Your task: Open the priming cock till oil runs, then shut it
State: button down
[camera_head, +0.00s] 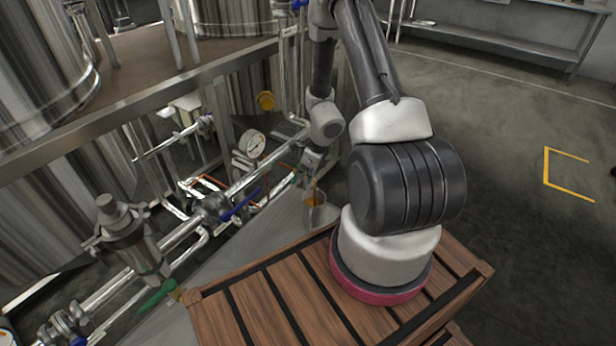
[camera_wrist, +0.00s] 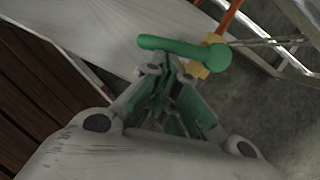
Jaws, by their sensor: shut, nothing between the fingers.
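In the wrist view, the priming cock has a green lever handle (camera_wrist: 180,48) on a brass-coloured body (camera_wrist: 216,60). My gripper (camera_wrist: 167,78) is shut and empty, with its fingertips close to the handle; I cannot tell whether they touch it. In the head view, my gripper (camera_head: 311,162) points down among the pipes, and the cock there is mostly hidden. A clear cup (camera_head: 319,216) stands just below it with amber oil inside. A thin orange-brown streak (camera_head: 315,187) shows above the cup and looks like running oil.
A pipe run with a blue lever (camera_head: 240,205) and a round gauge (camera_head: 253,144) lies left of my gripper. Another green-handled cock (camera_head: 157,298) is at the lower left. Steel tanks (camera_head: 42,75) stand behind. Open floor (camera_head: 500,150) lies to the right.

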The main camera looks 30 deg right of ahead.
jog(key=shift+w+a, duration=0.35)
jog(key=shift+a, duration=0.45)
